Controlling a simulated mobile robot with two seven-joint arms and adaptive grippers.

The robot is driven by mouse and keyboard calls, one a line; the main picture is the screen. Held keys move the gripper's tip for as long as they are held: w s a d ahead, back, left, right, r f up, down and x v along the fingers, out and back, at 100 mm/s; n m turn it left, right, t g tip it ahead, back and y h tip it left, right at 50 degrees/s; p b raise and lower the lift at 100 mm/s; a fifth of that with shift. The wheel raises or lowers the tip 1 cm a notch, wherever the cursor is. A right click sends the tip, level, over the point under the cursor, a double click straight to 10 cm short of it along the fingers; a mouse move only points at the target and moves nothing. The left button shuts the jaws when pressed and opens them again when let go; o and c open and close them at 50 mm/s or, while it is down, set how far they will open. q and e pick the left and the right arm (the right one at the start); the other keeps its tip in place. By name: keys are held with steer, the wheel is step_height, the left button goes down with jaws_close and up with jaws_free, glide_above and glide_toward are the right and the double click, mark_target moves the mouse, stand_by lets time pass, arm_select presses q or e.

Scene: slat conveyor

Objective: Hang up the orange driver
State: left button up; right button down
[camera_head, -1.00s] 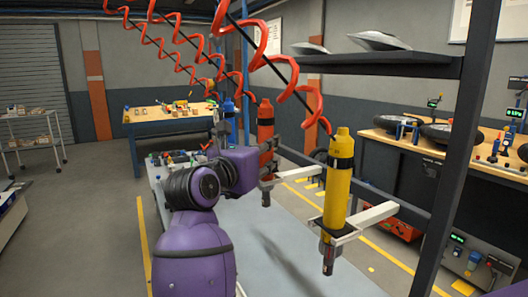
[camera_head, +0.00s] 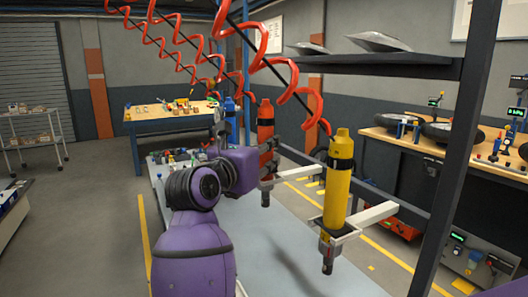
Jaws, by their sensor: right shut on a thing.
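The orange driver (camera_head: 265,140) is upright in the middle of the head view, under a red coiled hose. A pale bracket (camera_head: 280,178) shows beside its lower part, and its dark tip points down below. I cannot tell whether it rests in the bracket. My right gripper (camera_head: 260,163) is at the driver's lower body, shut on it; the purple wrist in front hides most of the fingers. My left gripper is not in view.
A yellow driver (camera_head: 338,188) hangs upright in its bracket, nearer and to the right. A blue driver (camera_head: 231,118) is farther back left. A dark post (camera_head: 450,170) and a shelf (camera_head: 400,65) stand at right. The grey conveyor (camera_head: 262,255) runs beneath.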

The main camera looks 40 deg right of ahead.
steer(key=shift+f, duration=0.7)
stand_by(0.9)
steer(key=c, duration=1.3)
jaws_free()
steer(key=shift+f, duration=0.15)
steer(key=v, duration=1.2)
